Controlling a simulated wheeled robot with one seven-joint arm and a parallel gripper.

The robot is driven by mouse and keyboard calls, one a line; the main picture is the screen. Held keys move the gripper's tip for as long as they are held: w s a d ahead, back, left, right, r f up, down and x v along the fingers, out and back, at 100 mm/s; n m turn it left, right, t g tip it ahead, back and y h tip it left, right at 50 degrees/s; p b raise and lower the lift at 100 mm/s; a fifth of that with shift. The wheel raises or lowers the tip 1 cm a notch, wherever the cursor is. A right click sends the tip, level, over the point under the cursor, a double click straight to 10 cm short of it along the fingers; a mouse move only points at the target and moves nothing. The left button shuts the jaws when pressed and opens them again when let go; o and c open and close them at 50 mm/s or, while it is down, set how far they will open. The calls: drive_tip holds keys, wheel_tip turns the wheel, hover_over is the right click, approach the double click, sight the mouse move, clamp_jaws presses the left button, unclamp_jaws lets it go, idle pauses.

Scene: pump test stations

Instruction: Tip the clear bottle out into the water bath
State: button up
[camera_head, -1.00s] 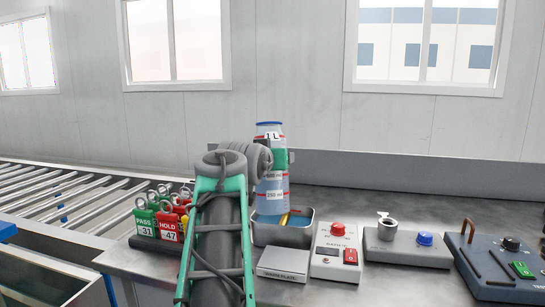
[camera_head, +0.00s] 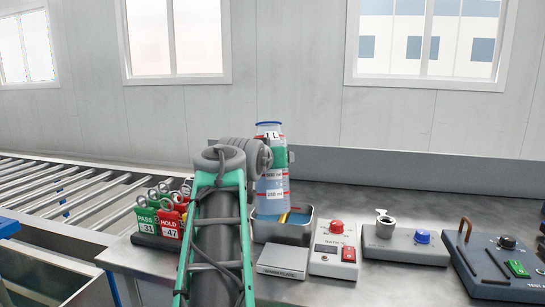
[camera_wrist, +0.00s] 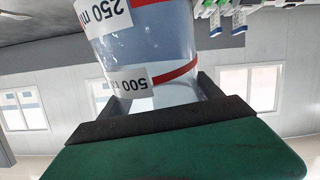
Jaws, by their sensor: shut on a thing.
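The clear bottle (camera_head: 270,187) has a blue cap or rim, volume labels and red bands, with bluish liquid inside. It stands upright at the metal water bath (camera_head: 283,233), over or in its back part; I cannot tell whether its base touches. My gripper (camera_wrist: 158,94) is shut around the bottle, which also shows in the wrist view (camera_wrist: 155,50) with its labels upside down. In the head view my arm hides part of the gripper. A yellow item (camera_head: 285,216) lies at the bath, partly hidden.
A small grey plate box (camera_head: 283,261) and a control box with a red button (camera_head: 334,250) stand in front and to the right. Farther right are a grey box with a blue button (camera_head: 405,243) and a dark tester (camera_head: 500,268). Tags (camera_head: 160,221) and a roller conveyor (camera_head: 60,190) are left.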

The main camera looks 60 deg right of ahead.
drive_tip(key=shift+s+a+f+n+g+y+p, duration=0.2)
drive_tip(key=shift+s+a+y+p, duration=0.2)
drive_tip(key=shift+p, duration=1.2)
drive_tip(key=shift+s+a+f+n+g+y+p, duration=0.1)
drive_tip(key=shift+s+a+g+y+p, duration=0.3)
drive_tip(key=shift+p, duration=1.15)
